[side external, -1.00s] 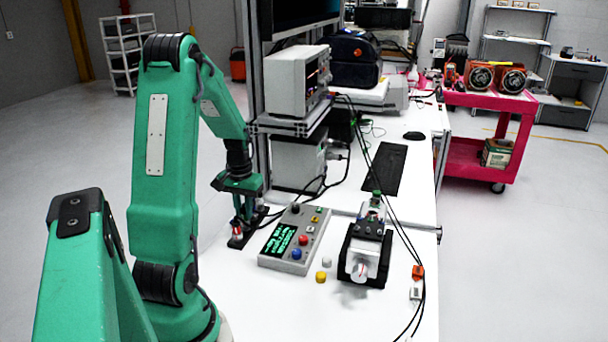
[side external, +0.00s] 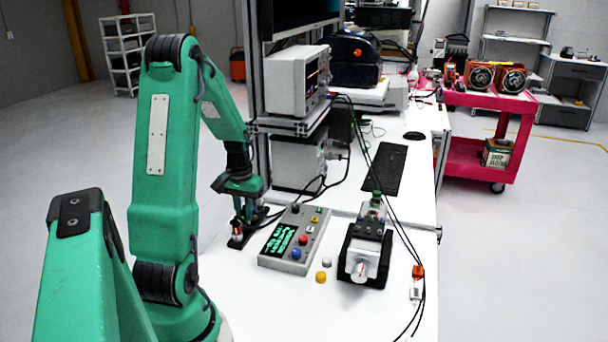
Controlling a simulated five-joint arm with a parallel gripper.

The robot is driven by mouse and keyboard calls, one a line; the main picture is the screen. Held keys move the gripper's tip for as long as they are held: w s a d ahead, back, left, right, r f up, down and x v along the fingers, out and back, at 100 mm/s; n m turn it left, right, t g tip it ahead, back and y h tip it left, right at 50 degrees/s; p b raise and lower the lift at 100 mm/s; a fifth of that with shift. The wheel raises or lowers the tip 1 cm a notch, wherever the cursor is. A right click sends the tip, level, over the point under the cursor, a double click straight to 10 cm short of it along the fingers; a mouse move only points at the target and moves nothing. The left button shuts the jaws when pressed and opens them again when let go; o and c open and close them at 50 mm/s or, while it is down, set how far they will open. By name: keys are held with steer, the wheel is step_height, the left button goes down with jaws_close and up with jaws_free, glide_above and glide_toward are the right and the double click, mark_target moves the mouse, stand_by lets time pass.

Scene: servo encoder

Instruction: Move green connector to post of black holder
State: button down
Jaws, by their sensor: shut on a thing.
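My gripper (side external: 243,219) points down over the black holder (side external: 236,243), a small dark base on the white table left of the control box. It is shut on a small piece, taken as the green connector, which is mostly hidden between the fingers and hard to tell from the green gripper. A small red and white piece (side external: 237,231) shows at the holder, just below and left of the fingertips. Whether the held piece touches a post cannot be told at this size.
A grey control box (side external: 296,240) with a green display stands right of the gripper. A black-framed servo unit (side external: 365,255) with a green top part is further right. A yellow knob (side external: 321,277) and orange (side external: 418,271) and white connectors lie in front. Black cables hang behind.

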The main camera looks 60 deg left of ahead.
steer(key=shift+f, duration=0.15)
steer(key=c, duration=1.2)
jaws_free()
steer(key=shift+c, duration=0.2)
